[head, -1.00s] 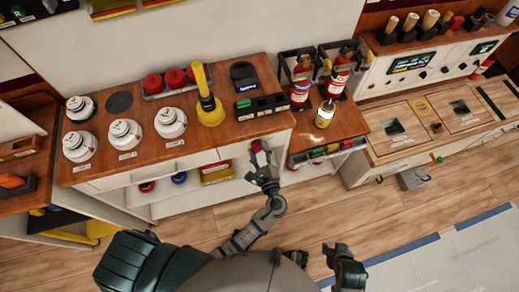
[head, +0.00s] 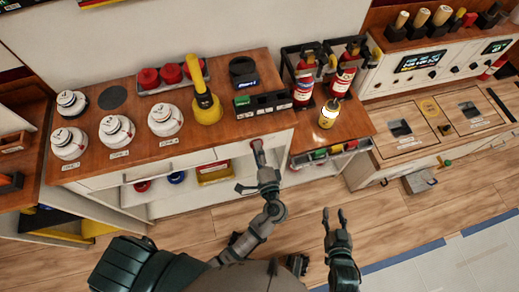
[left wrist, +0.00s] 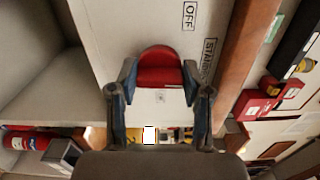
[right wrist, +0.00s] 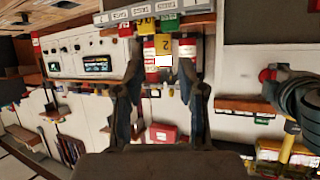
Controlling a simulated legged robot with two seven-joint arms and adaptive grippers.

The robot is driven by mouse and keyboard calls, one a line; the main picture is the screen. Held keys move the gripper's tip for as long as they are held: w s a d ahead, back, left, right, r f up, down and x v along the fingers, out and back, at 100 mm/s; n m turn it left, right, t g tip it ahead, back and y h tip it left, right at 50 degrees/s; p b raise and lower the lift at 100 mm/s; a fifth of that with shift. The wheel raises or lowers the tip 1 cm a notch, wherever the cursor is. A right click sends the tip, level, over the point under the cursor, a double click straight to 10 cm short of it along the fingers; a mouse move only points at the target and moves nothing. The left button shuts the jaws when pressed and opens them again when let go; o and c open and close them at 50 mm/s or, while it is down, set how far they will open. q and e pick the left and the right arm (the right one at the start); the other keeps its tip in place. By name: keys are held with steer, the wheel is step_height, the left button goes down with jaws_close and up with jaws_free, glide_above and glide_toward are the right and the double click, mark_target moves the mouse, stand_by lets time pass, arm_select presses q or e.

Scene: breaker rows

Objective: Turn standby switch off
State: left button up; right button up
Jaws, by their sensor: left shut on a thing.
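The standby switch (left wrist: 160,62) is a red, rounded handle on the pale front panel below the wooden counter. In the left wrist view, it sits between my left fingertips, beside printed OFF and STANDBY labels, STANDBY partly hidden. In the head view, the switch (head: 256,144) is small and partly covered by my left gripper (head: 260,160). My left gripper is shut on this red handle. I cannot tell exactly which setting it points to. My right gripper (head: 333,220) is open and empty over the floor, to the right of the left arm; its fingers are apart in the right wrist view (right wrist: 158,75).
The wooden counter (head: 150,142) holds white round-topped units, red-capped items (head: 148,78) and a yellow device (head: 205,100). Two fire extinguishers (head: 303,82) and a lantern (head: 328,114) stand to the right. A shelf with red and blue items lies below. Floor near my right gripper is clear.

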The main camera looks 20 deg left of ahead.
arm_select(q)
steer(key=shift+s+f+n, duration=0.1)
steer(key=shift+f+n, duration=0.25)
steer(key=shift+n, duration=0.05)
arm_select(e)
steer(key=shift+w+a+r+t, duration=0.2)
steer(key=shift+w+r+t, duration=0.2)
steer(key=shift+r+t, duration=0.1)
arm_select(q)
steer(key=o, duration=0.9)
steer(key=shift+o, duration=1.2)
steer(key=shift+r, duration=0.15)
steer(key=v, duration=0.7)
steer(key=shift+s+d, duration=0.15)
steer(key=shift+s, duration=0.05)
